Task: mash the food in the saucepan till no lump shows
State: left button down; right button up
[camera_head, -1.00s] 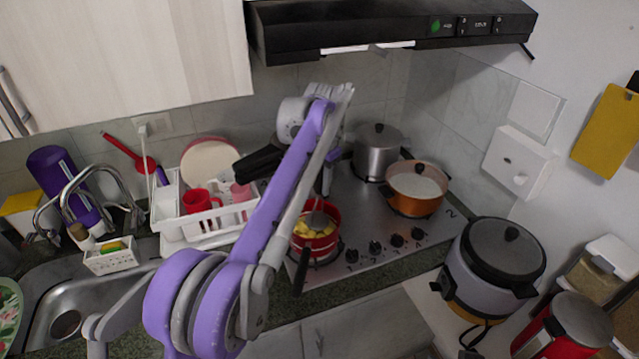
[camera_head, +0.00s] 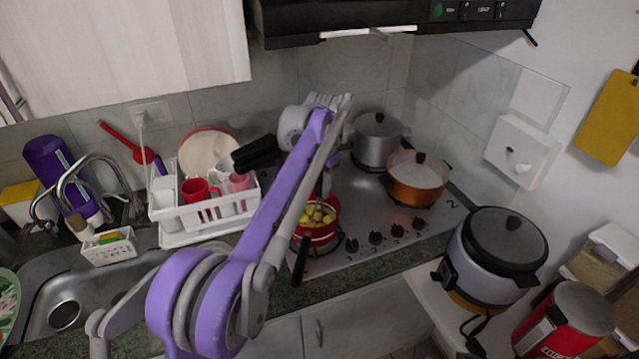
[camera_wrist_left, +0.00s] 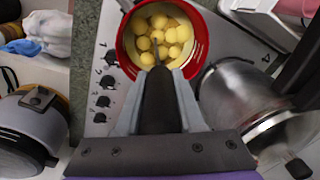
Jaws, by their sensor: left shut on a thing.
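The red saucepan (camera_head: 329,232) stands on the front left of the hob, its black handle towards the front. The food in it (camera_wrist_left: 174,34) is several separate, round yellow lumps. My left gripper (camera_wrist_left: 157,78) is shut on the dark handle of a masher (camera_wrist_left: 157,98), above the pan. In the left wrist view the masher's thin shaft runs down into the pan among the lumps. Its lower end cannot be made out clearly. In the head view my purple left arm hides most of the gripper and the handle. My right gripper is not in view.
A lidded steel pot (camera_head: 377,145) stands behind the saucepan. A copper pot with a clear lid (camera_head: 416,190) is to its right. A white dish rack (camera_head: 190,222) is to the left and a rice cooker (camera_head: 487,262) at the right. The range hood (camera_head: 390,18) hangs above.

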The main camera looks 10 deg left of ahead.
pick_arm(q)
jog(key=shift+w+r, duration=0.1)
jog(key=shift+r, duration=0.25)
notch_tip(320, 180, up, 4)
jog(key=shift+w+r+p, duration=0.1)
jog(key=shift+w+p, duration=0.05)
jog(key=shift+p, duration=0.7)
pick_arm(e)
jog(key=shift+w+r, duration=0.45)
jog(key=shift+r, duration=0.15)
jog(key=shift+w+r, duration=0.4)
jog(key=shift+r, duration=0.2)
pick_arm(q)
jog(key=shift+s+a, duration=0.1)
jog(key=shift+s, duration=0.2)
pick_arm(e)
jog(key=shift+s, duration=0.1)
pick_arm(q)
jog(key=s+a, duration=0.1)
jog(key=a, duration=0.1)
jog(key=shift+s+a, duration=0.3)
jog(key=shift+s, duration=0.05)
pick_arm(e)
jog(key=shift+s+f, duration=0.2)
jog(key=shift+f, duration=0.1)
pick_arm(q)
jog(key=shift+w+b, duration=0.1)
jog(key=shift+b, duration=0.2)
